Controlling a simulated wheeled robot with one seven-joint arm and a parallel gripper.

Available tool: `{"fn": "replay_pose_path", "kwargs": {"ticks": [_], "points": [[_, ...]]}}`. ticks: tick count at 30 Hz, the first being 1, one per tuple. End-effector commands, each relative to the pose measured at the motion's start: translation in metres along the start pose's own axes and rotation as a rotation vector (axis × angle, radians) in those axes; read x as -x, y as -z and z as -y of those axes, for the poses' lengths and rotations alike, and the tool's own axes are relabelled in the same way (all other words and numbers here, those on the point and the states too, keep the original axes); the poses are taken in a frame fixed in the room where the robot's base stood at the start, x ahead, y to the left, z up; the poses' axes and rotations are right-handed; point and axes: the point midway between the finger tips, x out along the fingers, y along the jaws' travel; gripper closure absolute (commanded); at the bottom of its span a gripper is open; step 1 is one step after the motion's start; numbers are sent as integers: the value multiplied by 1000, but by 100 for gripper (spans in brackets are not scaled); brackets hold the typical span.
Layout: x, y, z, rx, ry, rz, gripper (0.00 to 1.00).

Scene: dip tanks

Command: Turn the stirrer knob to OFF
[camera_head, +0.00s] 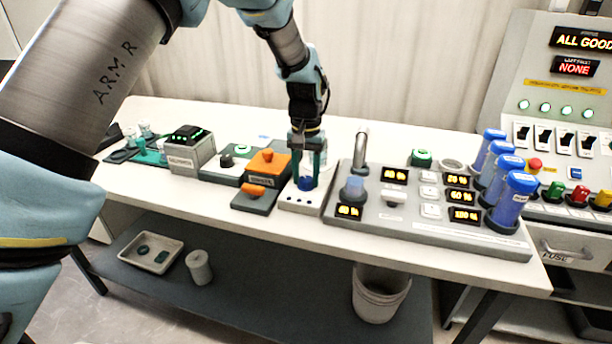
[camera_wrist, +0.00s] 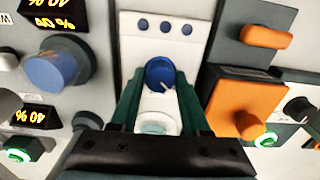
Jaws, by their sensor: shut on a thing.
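The stirrer is a white unit (camera_head: 299,203) on the bench, with a round blue knob (camera_head: 306,184) on its front. In the wrist view the knob (camera_wrist: 159,72) shows a short pale mark near its lower right edge; I cannot read an OFF label. My gripper (camera_head: 306,178) points down at the knob, with its green fingers shut on the knob's two sides. The fingers also show in the wrist view (camera_wrist: 159,88). A clear glass vessel (camera_head: 320,160) stands behind the fingers, partly hidden by them.
An orange-topped unit (camera_head: 268,164) stands close to the left of the stirrer. A grey panel (camera_head: 430,225) with a large blue-grey knob (camera_head: 353,188) and lit displays lies close to the right. Several blue cylinders (camera_head: 512,200) stand at its far end. The bench front edge is clear.

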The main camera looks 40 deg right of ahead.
Motion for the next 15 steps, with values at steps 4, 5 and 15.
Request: {"fn": "replay_pose_path", "kwargs": {"ticks": [4, 5, 15], "points": [[1, 1, 0, 1, -1, -2, 42], [1, 1, 0, 1, -1, -2, 39], [0, 0, 0, 0, 0, -1, 24]]}}
